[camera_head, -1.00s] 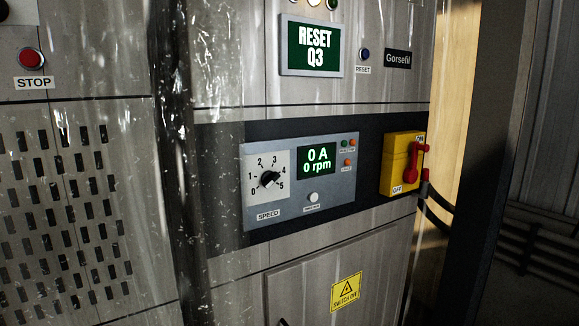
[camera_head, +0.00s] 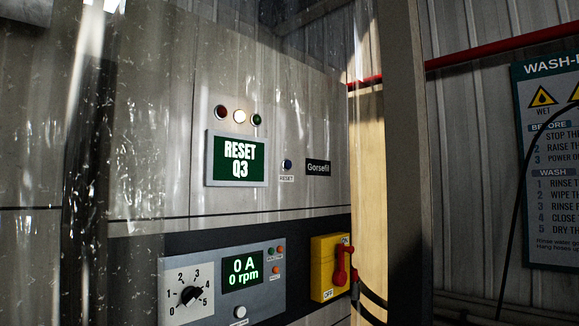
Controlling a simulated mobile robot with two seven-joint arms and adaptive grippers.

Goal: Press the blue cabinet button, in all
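The blue button (camera_head: 287,165) sits on the cabinet face, just right of the green display (camera_head: 237,159) that reads "RESET Q3". A small label "RESET" (camera_head: 287,179) is under the button. Nothing covers the button. Neither of my grippers shows in the head view.
Below are a speed panel (camera_head: 223,284) reading 0 A, 0 rpm and a yellow switch box (camera_head: 324,268) with a red handle. A dark post (camera_head: 404,150) and a wash sign (camera_head: 550,165) stand right.

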